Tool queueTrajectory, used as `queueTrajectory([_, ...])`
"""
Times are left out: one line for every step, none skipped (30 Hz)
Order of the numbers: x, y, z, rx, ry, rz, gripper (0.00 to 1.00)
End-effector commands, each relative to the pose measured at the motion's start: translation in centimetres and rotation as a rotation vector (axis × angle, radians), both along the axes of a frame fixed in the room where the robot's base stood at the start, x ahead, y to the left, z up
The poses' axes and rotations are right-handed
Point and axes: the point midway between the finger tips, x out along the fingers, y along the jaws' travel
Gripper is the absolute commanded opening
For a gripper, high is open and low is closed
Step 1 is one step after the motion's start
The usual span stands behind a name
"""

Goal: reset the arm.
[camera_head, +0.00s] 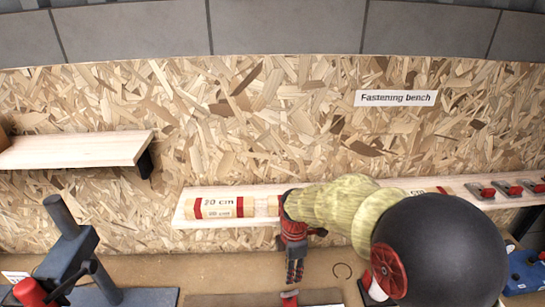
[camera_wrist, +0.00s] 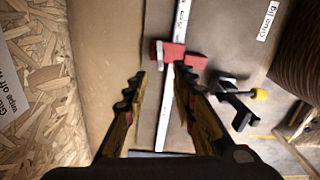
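My gripper (camera_head: 296,281) points down over the bench in front of the shelf in the head view. In the wrist view my gripper (camera_wrist: 160,82) has its two fingers spread, with nothing pinched between the tips. A bar clamp with a red jaw (camera_wrist: 170,54) and pale bar lies beyond the fingertips, its bar running between them in the picture. Its black screw and yellow-tipped handle (camera_wrist: 238,98) extend to the right. A red part (camera_head: 290,298) also shows just under the gripper in the head view. My arm hides part of the shelf and bench.
A wall shelf (camera_head: 255,215) behind my gripper carries a block labelled 20 cm (camera_head: 219,207) and several red-and-black clamps at right. A dark blue-grey stand (camera_head: 66,262) rises at left below another shelf (camera_head: 75,150). A blue item (camera_head: 525,272) sits at far right.

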Motion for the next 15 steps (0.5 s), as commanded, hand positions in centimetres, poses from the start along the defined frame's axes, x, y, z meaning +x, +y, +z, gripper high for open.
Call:
queueTrajectory([0.0, 0.0, 0.0, 0.000, 0.000, -0.012, 0.27])
queueTrajectory([0.0, 0.0, 0.0, 0.000, 0.000, -0.025, 0.27])
queueTrajectory([0.0, 0.0, 0.0, 0.000, 0.001, -0.056, 0.27])
queueTrajectory([0.0, 0.0, 0.0, 0.000, 0.001, -0.086, 0.27])
queueTrajectory([0.0, 0.0, 0.0, -0.001, 0.002, -0.123, 0.27])
queueTrajectory([-0.1, 0.0, 0.0, -0.002, 0.005, -0.184, 0.27])
queueTrajectory([-0.4, -0.1, -0.2, -0.004, 0.010, -0.235, 0.27])
queueTrajectory([-1.0, -0.2, -0.5, -0.009, 0.022, -0.293, 0.27])
queueTrajectory([-1.8, -0.4, -0.9, -0.016, 0.037, -0.373, 0.27])
queueTrajectory([-2.5, -0.5, -1.1, -0.022, 0.047, -0.435, 0.27])
queueTrajectory([-3.1, -0.7, -1.0, -0.027, 0.052, -0.497, 0.27])
queueTrajectory([-3.9, -0.8, -0.5, -0.030, 0.053, -0.580, 0.27])
queueTrajectory([-4.6, -1.0, -0.2, -0.032, 0.053, -0.643, 0.27])
queueTrajectory([-5.2, -1.2, 0.3, -0.033, 0.049, -0.707, 0.27])
queueTrajectory([-6.1, -1.6, 0.9, -0.031, 0.042, -0.794, 0.27])
